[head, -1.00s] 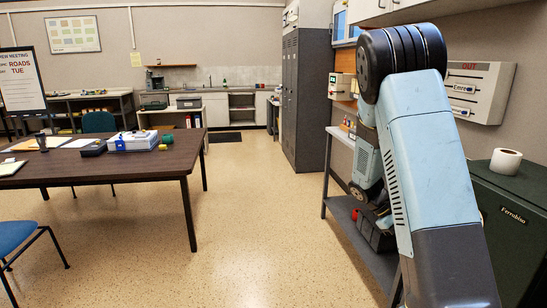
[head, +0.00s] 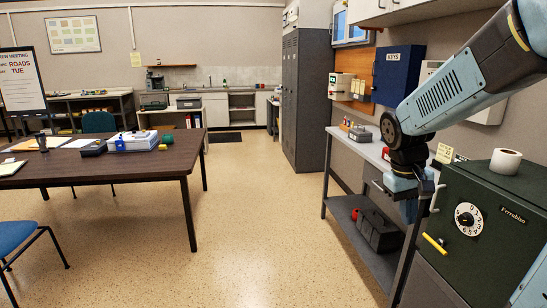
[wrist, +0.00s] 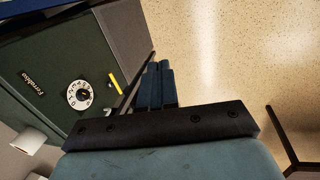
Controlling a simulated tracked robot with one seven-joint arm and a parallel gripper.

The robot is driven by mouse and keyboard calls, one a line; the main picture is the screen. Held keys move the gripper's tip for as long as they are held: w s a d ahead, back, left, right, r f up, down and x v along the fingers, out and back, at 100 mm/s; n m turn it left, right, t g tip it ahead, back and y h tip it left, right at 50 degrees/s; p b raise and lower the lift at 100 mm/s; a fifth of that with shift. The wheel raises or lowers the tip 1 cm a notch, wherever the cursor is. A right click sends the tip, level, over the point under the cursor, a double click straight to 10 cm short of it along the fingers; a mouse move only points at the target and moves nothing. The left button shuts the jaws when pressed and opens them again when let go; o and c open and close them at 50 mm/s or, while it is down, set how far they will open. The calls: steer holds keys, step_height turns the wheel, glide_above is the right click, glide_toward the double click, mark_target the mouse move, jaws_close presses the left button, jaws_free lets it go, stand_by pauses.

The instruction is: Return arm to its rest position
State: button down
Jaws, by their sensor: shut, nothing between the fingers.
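My arm enters the head view from the right and bends down at its wrist. My gripper (head: 409,208) hangs in front of the dark green safe (head: 478,245), by the end of the grey side bench. In the wrist view, my gripper's blue fingers (wrist: 157,84) are together with nothing between them. The safe also shows in the wrist view (wrist: 45,65), with its white dial and yellow handle beside my gripper.
A toilet paper roll (head: 505,161) stands on the safe. A grey bench (head: 350,150) has a dark toolbox (head: 379,231) on its lower shelf. A blue key cabinet (head: 397,74) hangs above. A brown table (head: 150,170) stands left; the floor between is clear.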

steer(key=s+a+r+t+y, duration=0.1)
steer(key=s+a+r+t, duration=0.1)
steer(key=s+a+r, duration=0.1)
steer(key=s+a+r+m+t+y, duration=0.1)
steer(key=s+a+r+t, duration=0.2)
steer(key=s, duration=0.5)
steer(key=shift+s+a+r+t, duration=0.3)
steer(key=shift+a+r, duration=0.35)
steer(key=shift+r, duration=0.3)
steer(key=c, duration=1.8)
jaws_free()
